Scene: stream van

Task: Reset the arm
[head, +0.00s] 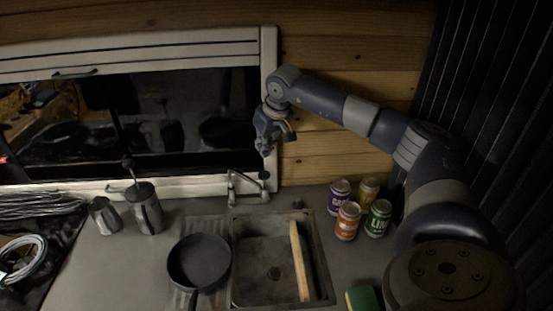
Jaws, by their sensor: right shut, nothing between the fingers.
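My right arm comes in from the right of the head view and reaches up and left across the wooden wall. My right gripper (266,145) hangs at its end, pointing down, in front of the window frame's right edge and above the tap. It is shut with nothing in it. My left arm and gripper do not show.
A sink (270,265) with a wooden board (300,262) leaning in it lies below the tap (245,187). A black pan (199,262) is left of it. Several cans (347,220) and a sponge (362,298) are right. Metal cups (146,209) stand left. Counter between cups and pan is clear.

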